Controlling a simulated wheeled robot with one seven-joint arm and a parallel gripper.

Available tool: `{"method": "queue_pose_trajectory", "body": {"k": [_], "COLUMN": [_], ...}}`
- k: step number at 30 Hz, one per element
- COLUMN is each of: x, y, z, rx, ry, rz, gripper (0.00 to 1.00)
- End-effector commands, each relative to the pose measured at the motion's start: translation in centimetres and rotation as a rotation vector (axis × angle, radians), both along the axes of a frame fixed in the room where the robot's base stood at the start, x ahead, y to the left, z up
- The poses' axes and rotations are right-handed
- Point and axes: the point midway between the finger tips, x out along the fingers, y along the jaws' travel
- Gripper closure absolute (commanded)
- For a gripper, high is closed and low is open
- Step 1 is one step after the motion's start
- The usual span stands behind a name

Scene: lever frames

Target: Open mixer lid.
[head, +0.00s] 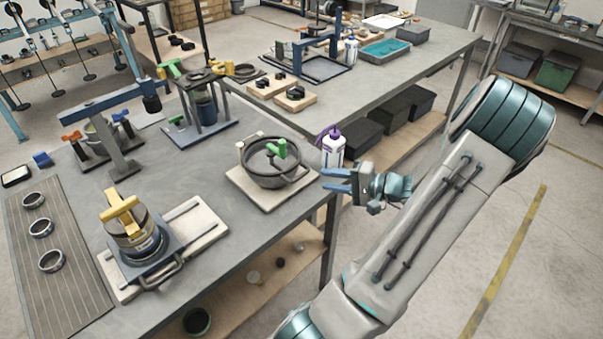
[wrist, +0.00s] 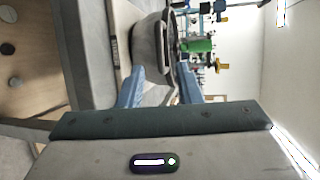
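A round dark grey pot (head: 272,176) with a green handle (head: 278,148) on its top sits on a pale board near the right table edge. It also shows sideways in the wrist view (wrist: 147,45), with the green handle (wrist: 198,46). A canister with a yellow handle (head: 130,232) stands on another pale board at the front left. I cannot tell which of the two is the mixer. My gripper (head: 323,179) is open and empty, just right of the pot and apart from it. Its two blue fingers point toward the pot; they also show in the wrist view (wrist: 160,75).
A white bottle with a purple top (head: 333,148) stands close behind my gripper. A stand with yellow and green knobs (head: 203,105) is behind the pot. A blue-grey press (head: 115,130) stands at left. A second table (head: 400,75) lies behind, with dark bins underneath.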

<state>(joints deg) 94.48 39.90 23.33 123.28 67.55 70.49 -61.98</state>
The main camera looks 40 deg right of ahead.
Motion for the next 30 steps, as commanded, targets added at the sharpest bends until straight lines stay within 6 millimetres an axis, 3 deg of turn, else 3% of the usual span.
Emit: {"method": "queue_pose_trajectory", "body": {"k": [6,12,26,29,30], "x": [4.2,6.8,7.8,7.8,7.8], "y": [2.3,3.6,4.1,4.1,4.1], "z": [-0.8,-1.4,-1.8,-1.8,-1.8], "rx": [0.004,0.001,0.000,0.000,0.000], "ry": [0.001,0.001,0.002,0.002,0.002], "rz": [0.004,0.003,0.001,0.001,0.001], "gripper": [0.68,0.68,0.68,0.96,1.00]}}
